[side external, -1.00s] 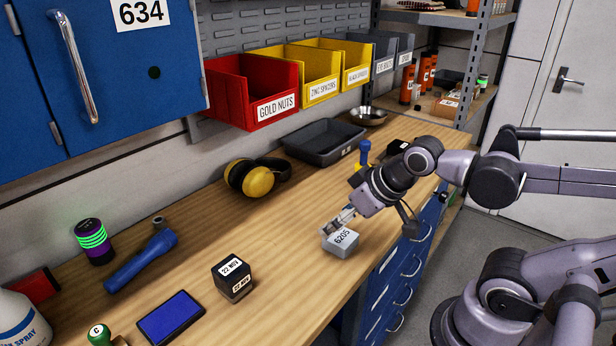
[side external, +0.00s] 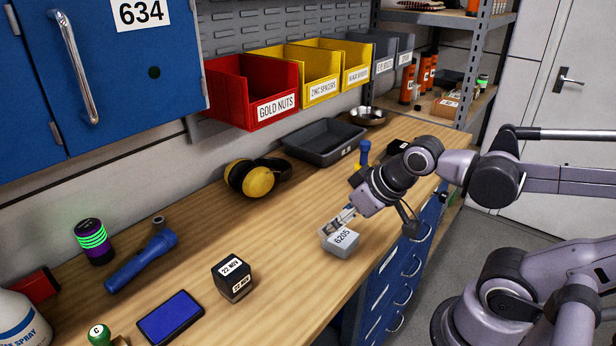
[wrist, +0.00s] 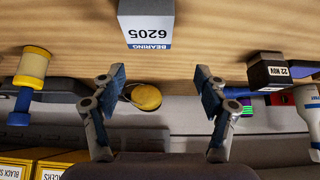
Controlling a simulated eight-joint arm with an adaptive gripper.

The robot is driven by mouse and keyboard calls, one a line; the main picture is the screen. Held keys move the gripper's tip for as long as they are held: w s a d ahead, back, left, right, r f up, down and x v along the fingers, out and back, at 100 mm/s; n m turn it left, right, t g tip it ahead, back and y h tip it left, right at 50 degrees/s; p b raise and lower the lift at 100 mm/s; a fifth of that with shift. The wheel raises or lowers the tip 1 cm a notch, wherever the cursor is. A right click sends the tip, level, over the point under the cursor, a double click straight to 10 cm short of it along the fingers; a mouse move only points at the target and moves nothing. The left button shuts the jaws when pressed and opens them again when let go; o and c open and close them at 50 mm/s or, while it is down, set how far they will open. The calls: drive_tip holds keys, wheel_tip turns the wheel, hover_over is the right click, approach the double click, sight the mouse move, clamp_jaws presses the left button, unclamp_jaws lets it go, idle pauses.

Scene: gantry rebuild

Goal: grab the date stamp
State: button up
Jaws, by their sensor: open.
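The date stamp (side external: 233,280) is a black block with white "22 NOV" labels, standing on the wooden bench. In the wrist view the stamp (wrist: 266,72) is at the right, outside my fingers. My gripper (side external: 335,222) is to the right of the stamp and well apart from it, close behind a grey box marked 6205 (side external: 342,246). In the wrist view my gripper (wrist: 160,76) has its two fingers spread, with nothing between them. The bearing box (wrist: 147,28) shows beyond the fingertips; whether they touch it I cannot tell.
A blue ink pad (side external: 171,318) lies left of the stamp. A blue flashlight (side external: 143,262), yellow earmuffs (side external: 258,180) and a dark tray (side external: 324,142) lie toward the wall. Bare bench lies between the stamp and the 6205 box.

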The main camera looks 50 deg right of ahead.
drive_tip(key=w+a+r+n+g, duration=0.4)
drive_tip(key=w+a+r+n, duration=0.15)
drive_tip(key=a+n, duration=0.45)
drive_tip(key=n+g, duration=0.3)
drive_tip(key=n, duration=0.4)
hover_over(230, 270)
drive_tip(key=d, duration=0.1)
drive_tip(key=shift+d, duration=0.1)
drive_tip(key=shift+a+f+n, duration=0.1)
drive_tip(key=shift+a+n, duration=0.2)
drive_tip(key=shift+a, duration=0.3)
drive_tip(key=shift+f, duration=0.4)
wheel_tip(230, 270, down, 5)
drive_tip(key=shift+r, duration=0.2)
drive_tip(key=shift+w+d+f, duration=0.15)
drive_tip(key=shift+f, duration=1.2)
drive_tip(key=shift+w+d+f, duration=0.1)
drive_tip(key=shift+f, duration=1.25)
drive_tip(key=c, duration=1.3)
